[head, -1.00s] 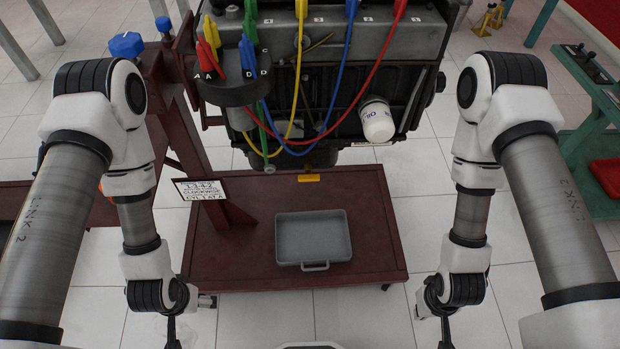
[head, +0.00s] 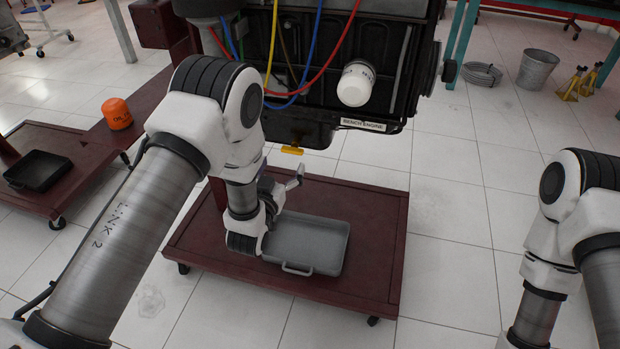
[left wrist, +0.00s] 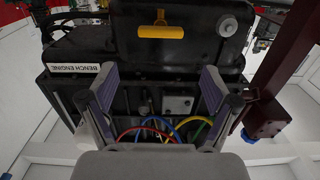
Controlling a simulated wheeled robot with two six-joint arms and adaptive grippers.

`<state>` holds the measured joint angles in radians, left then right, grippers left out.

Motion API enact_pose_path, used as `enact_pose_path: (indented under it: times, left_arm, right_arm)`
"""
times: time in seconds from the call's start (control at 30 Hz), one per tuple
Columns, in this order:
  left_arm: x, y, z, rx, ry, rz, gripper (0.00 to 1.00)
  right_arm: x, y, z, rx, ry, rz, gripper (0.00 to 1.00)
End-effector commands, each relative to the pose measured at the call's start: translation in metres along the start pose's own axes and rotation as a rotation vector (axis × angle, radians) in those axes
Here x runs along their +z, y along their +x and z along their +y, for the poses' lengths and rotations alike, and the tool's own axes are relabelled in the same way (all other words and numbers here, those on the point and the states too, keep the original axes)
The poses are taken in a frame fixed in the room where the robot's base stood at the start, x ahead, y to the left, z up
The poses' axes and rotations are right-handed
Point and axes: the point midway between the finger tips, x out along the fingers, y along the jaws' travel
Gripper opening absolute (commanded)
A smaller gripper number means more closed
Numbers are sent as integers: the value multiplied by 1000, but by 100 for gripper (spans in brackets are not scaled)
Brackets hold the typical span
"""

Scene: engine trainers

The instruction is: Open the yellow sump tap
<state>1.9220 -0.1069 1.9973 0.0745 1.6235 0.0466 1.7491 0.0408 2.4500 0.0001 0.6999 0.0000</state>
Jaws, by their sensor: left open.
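The yellow sump tap (head: 292,150) is a small bar handle under the dark sump of the bench engine (head: 310,125). In the left wrist view the tap (left wrist: 161,31) shows at the top as a yellow T shape, its bar lying crosswise. My left gripper (head: 294,180) is just below the tap in the head view, apart from it. In the left wrist view its two fingers (left wrist: 157,82) are spread wide with nothing between them, and the tap lies beyond their tips. My right arm shows at the lower right, but its gripper is outside the frame.
A grey drain tray (head: 335,258) lies on the dark red trolley base (head: 378,205) below the engine. A white filter (head: 356,84) hangs at the engine's side. Cables (head: 300,60) hang in front of the engine.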

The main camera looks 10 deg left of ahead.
Motion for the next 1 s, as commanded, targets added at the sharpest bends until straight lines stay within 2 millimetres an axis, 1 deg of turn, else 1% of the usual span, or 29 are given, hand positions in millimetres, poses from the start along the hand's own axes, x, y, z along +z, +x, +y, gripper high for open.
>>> enact_pose_path:
  times: [0.03,0.1,0.27,0.37,0.5,0.63,0.73,0.93,0.97,1.0]
  left_arm:
    - [14,3,2,4,2,12,88]
    - [16,4,4,8,4,19,88]
    - [12,12,4,9,4,27,88]
    - [11,27,4,9,4,27,88]
    - [11,55,5,9,4,26,88]
    - [11,75,5,9,5,24,88]
    - [11,82,5,9,5,22,88]
    - [10,84,5,9,5,22,88]
    - [10,83,5,9,5,22,84]
    - [10,83,5,9,5,22,70]
  right_arm:
    - [0,20,0,0,-1,1,0]
    - [0,27,0,0,-1,1,0]
    - [-1,28,0,0,-2,1,0]
    - [-1,30,0,0,-1,2,0]
    - [0,34,0,0,-1,1,0]
    - [0,37,0,0,-1,1,0]
    - [0,38,0,0,-1,1,0]
    - [0,38,0,0,-1,1,0]
    - [0,38,0,0,-1,1,0]
    - [0,38,0,0,-1,1,0]
